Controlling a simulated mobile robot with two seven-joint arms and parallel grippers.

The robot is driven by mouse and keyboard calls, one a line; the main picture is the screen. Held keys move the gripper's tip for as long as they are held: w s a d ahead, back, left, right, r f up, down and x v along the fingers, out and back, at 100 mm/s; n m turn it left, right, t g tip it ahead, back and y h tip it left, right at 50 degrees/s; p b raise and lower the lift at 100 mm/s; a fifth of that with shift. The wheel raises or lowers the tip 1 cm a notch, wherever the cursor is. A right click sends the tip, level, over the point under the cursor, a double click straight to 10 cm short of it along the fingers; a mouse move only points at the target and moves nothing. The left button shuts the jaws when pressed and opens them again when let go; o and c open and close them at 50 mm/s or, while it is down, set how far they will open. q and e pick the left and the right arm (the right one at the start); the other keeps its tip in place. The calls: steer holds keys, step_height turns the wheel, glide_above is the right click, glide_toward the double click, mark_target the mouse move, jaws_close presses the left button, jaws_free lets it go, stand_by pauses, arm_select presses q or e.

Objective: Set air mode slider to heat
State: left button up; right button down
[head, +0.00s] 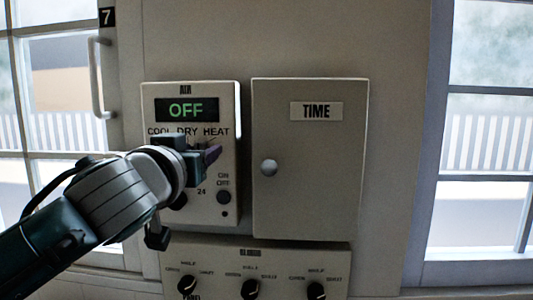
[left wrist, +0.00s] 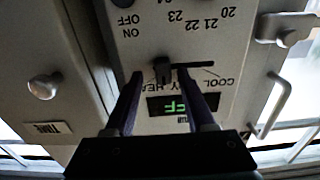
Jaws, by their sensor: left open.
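The air panel (head: 221,180) is a white box on the wall with a display (head: 186,110) reading OFF and the labels COOL, DRY, HEAT below it. My left gripper (head: 213,154) is in front of the panel below the labels and hides the slider in the head view. In the left wrist view, which is upside down, the dark slider knob (left wrist: 162,70) sits near the left end of its visible slot (left wrist: 200,66), on the HEAT side. My left gripper (left wrist: 162,72) is open, with its fingers on either side of the knob. Contact cannot be told. My right gripper is not in view.
A closed box marked TIME (head: 310,180) with a round knob (head: 268,167) stands just right of the air panel. A lower panel (head: 215,262) has several black dials. An ON/OFF button (head: 223,197) is below the slider area. A door handle (head: 97,78) is at the left.

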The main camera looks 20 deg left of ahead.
arm_select(q)
steer(key=b+v, duration=0.3)
steer(key=v, duration=0.6)
steer(key=shift+s+d, duration=0.15)
steer(key=shift+s, duration=0.2)
